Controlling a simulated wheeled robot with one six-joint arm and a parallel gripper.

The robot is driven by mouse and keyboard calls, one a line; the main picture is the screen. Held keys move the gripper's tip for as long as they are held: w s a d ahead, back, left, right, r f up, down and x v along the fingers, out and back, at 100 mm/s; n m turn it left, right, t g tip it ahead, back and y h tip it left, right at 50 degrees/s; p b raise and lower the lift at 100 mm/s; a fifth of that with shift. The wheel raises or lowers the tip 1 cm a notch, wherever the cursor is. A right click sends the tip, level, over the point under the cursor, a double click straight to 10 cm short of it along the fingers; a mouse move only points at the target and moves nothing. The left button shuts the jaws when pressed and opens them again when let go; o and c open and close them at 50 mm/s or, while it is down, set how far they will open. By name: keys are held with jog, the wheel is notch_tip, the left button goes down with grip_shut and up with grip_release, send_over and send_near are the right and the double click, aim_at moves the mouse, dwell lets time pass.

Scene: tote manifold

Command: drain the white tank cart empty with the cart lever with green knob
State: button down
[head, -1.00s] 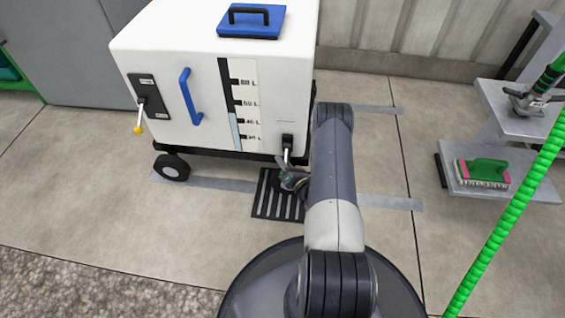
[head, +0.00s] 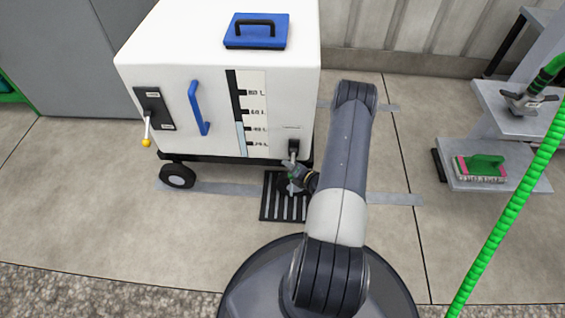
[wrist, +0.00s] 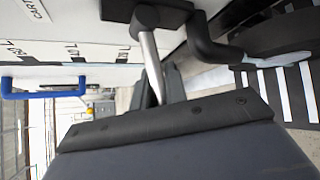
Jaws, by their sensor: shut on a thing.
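The white tank cart (head: 215,120) stands on wheels against the back wall, with a level gauge (head: 247,110) on its front. A pale blue column in the gauge tops out slightly above the second-lowest mark. The cart lever (head: 293,153) is a metal shaft at the cart's lower right front. In the wrist view the lever's shaft (wrist: 152,62) runs from its dark pivot into my jaws. My gripper (head: 297,178) is shut on the lever's lower end. Its green knob is mostly hidden by the jaws. A black spout (wrist: 212,45) projects beside the lever.
A slotted floor drain (head: 285,208) lies below the lever. Another lever with a yellow knob (head: 146,142) hangs at the cart's left. Grey shelves (head: 510,155) hold a green-handled brush (head: 483,168); a green hose (head: 505,215) hangs at right. Floor at left is clear.

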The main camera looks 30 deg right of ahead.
jog(key=shift+a+r+m+g+y+p, duration=0.15)
jog(key=shift+r+m+g+y+p, duration=0.85)
jog(key=shift+g+p, duration=0.8)
jog(key=shift+a+r+m+g+y+p, duration=0.15)
jog(key=shift+r+m+g+y+p, duration=0.5)
jog(key=shift+r+g+p, duration=1.1)
jog(key=shift+f+m+t+p, duration=0.25)
jog(key=shift+f+p, duration=0.3)
jog(key=c, duration=1.4)
grip_release()
jog(key=shift+w, duration=0.1)
jog(key=shift+c, duration=0.2)
jog(key=shift+d+r, duration=0.1)
